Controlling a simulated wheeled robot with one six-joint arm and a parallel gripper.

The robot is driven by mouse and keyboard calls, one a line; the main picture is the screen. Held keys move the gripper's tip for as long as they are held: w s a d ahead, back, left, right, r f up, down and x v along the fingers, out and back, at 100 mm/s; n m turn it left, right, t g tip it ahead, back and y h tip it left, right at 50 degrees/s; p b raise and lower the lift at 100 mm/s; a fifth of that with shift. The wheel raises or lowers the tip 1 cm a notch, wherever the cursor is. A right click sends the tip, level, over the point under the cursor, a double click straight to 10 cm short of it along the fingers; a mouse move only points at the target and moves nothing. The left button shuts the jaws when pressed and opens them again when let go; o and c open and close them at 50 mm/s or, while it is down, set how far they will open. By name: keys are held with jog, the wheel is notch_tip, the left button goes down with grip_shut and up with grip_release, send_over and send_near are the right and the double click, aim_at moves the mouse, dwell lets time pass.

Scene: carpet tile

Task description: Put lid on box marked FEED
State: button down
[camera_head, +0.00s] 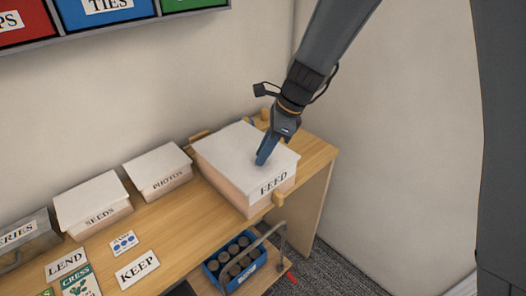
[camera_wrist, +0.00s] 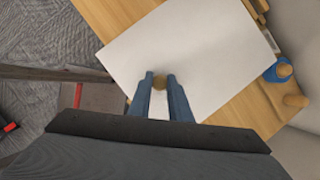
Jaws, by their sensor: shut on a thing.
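The box marked FEED (camera_head: 273,185) stands at the right end of the wooden bench, its label facing front. A white lid (camera_head: 238,148) lies over its top and appears to cover it; whether it is fully seated I cannot tell. The box walls are hidden below the lid in the wrist view.
Lidded boxes marked PHOTOS (camera_head: 160,172) and SEEDS (camera_head: 95,205) stand to the left. Cards marked KEEP (camera_head: 137,269) and LEND (camera_head: 67,264) lie in front. A blue crate of dark round items (camera_head: 236,262) is on a lower shelf.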

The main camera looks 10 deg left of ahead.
jog(key=c, duration=1.6)
grip_release()
jog(key=shift+o, duration=0.2)
jog(key=b+v, duration=0.2)
jog(key=v, duration=0.5)
jog(key=s+d+f+n+h+b, duration=0.1)
jog(key=s+d+f+n+b, duration=0.1)
jog(key=d, duration=0.5)
jog(key=s+d+f+n+t+h+b, duration=0.1)
jog(key=s+d+f+n+h+b, duration=0.1)
jog(key=s+d+f+n, duration=0.3)
jog(key=s+d+f+n+h+b, duration=0.1)
jog(key=s+d+f+n+b, duration=0.2)
jog(key=d+f+n, duration=0.3)
jog(key=s+d+n, duration=0.1)
jog(key=d+n, duration=0.3)
jog(key=d, duration=0.1)
jog(key=shift+f+t+h, duration=0.3)
jog(key=shift+f+t, duration=0.05)
jog(key=shift+t, duration=0.05)
